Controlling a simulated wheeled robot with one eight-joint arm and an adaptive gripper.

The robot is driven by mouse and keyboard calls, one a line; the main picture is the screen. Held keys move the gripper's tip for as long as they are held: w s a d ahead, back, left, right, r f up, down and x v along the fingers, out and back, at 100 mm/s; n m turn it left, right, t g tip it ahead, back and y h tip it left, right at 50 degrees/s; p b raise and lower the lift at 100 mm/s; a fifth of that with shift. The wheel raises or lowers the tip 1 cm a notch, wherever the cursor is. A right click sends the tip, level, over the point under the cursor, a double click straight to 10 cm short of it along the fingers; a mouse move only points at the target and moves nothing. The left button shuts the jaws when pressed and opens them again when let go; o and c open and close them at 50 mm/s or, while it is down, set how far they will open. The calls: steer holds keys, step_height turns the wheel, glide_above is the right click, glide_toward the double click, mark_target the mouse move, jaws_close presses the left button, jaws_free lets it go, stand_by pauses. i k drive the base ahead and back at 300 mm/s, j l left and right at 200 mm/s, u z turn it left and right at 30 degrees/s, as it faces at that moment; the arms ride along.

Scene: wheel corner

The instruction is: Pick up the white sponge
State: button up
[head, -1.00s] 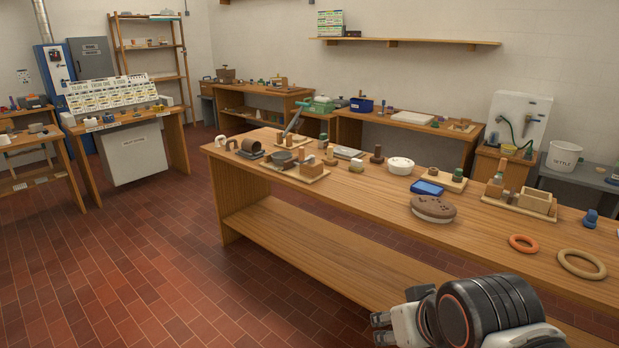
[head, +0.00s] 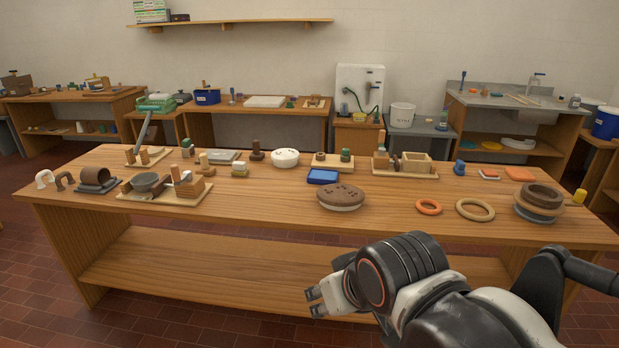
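I cannot pick out a white sponge for certain. A small pale block with a darker top (head: 240,170) stands mid-left on the long wooden table, and a small red-and-white piece (head: 489,174) lies toward its right; both are too small to identify. A round white dish (head: 285,158) sits near the table's back edge. My gripper (head: 314,302) is in front of the table's near edge, low in the picture. Its fingers point left, stand apart and hold nothing visible.
The long table (head: 250,209) spans the view, with a brown round disc (head: 341,197), a blue tray (head: 323,176) and rings (head: 475,210) on it. A sink bench (head: 515,104) with a shelf stands at the back right. Red tiled floor (head: 35,260) is clear at left.

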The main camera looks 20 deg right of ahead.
mark_target(239, 168)
steer(key=i+j+z, duration=0.15)
steer(key=i+j, duration=0.4)
steer(key=i, duration=0.35)
steer(key=i+j+z, duration=0.15)
steer(key=i+j, duration=0.5)
steer(key=i, duration=0.25)
steer(key=i+j+z, duration=0.15)
steer(key=i+j, duration=0.6)
steer(key=i, duration=0.15)
